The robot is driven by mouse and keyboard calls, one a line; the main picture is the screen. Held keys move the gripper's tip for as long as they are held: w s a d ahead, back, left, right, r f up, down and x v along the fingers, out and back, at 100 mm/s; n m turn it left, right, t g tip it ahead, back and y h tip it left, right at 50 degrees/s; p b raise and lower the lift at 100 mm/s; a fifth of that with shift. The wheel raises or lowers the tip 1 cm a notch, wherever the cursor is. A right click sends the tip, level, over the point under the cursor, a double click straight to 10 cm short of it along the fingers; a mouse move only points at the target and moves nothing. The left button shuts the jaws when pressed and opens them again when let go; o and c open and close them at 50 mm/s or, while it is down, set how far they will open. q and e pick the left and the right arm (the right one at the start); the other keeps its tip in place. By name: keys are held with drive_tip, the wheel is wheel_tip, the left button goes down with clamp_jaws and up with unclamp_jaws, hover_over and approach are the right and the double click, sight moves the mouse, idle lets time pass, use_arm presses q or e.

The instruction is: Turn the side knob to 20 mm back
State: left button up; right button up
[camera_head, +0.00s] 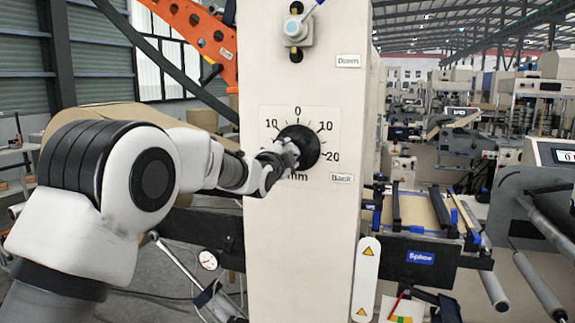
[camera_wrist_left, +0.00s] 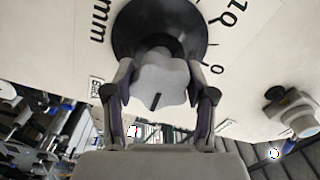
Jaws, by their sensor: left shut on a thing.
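The side knob (camera_head: 305,146) has a round black base and a grey lobed grip, on a white dial plate (camera_head: 270,112) marked 10, 0, 10, 20 and mm. In the left wrist view the knob's grey grip (camera_wrist_left: 160,78) sits between the fingers of my left gripper (camera_wrist_left: 159,105), which is shut on it. A short dark mark on the grip points down in that view, roughly toward the dial's right side; the exact reading cannot be told. The Back label (camera_head: 342,178) is right and below the dial. In the head view my left gripper (camera_head: 280,158) covers the knob's lower left. My right gripper is not in view.
A pale machine column (camera_head: 310,240) carries the dial. Above it are a small blue-handled valve (camera_head: 297,28) and the Down label (camera_head: 348,61). A splice table (camera_head: 420,210) stands at right. An orange arm (camera_head: 195,35) and a large kraft roll (camera_head: 100,115) are at left.

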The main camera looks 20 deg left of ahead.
use_arm(q)
drive_tip(key=shift+m+b, duration=0.9)
drive_tip(key=shift+m, duration=0.6)
drive_tip(key=o, duration=1.2)
drive_tip(key=shift+c, duration=0.2)
drive_tip(key=s, duration=1.2)
drive_tip(key=shift+a, duration=0.2)
drive_tip(key=shift+w, duration=0.1)
